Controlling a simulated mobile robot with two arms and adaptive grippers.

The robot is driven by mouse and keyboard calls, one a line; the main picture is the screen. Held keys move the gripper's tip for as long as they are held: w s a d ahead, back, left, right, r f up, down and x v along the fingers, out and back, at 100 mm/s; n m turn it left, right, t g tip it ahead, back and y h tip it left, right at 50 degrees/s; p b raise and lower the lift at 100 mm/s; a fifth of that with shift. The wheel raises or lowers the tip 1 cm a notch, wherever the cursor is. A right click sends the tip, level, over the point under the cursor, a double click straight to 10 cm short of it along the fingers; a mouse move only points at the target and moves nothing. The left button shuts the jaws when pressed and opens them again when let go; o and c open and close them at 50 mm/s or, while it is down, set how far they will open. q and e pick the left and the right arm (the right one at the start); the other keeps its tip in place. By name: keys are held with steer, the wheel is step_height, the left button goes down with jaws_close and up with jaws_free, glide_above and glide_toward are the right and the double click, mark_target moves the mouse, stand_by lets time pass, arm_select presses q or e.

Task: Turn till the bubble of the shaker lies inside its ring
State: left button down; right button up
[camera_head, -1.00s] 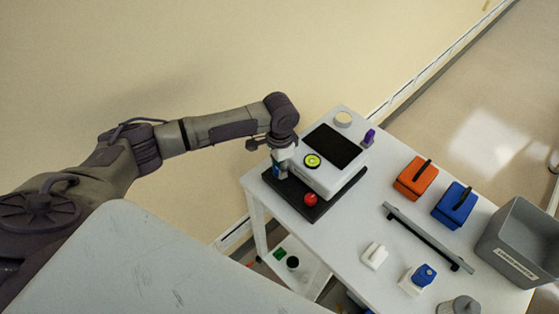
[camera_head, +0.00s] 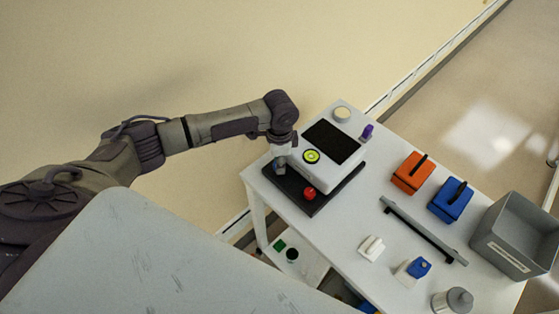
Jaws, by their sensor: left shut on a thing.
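The shaker (camera_head: 318,180) is a white box with a black top panel (camera_head: 332,142), standing on a dark base plate (camera_head: 318,202) at the near left of the white table. Its round yellow-green bubble level (camera_head: 311,156) is on its white top; the bubble is too small to place against its ring. A red knob (camera_head: 309,193) sits on the base plate's front. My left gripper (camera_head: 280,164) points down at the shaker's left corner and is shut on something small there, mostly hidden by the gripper. My right gripper is not in view.
An orange box (camera_head: 408,178) and a blue box (camera_head: 447,208) with black handles stand to the right. A grey bar (camera_head: 420,232), a white switch block (camera_head: 371,248), a blue-topped block (camera_head: 418,268), a metal pot (camera_head: 453,301) and a grey bin (camera_head: 512,240) share the table.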

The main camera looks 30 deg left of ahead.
arm_select(q)
steer(key=shift+w+r, duration=0.1)
steer(key=c, duration=0.9)
jaws_free()
steer(key=shift+o, duration=0.4)
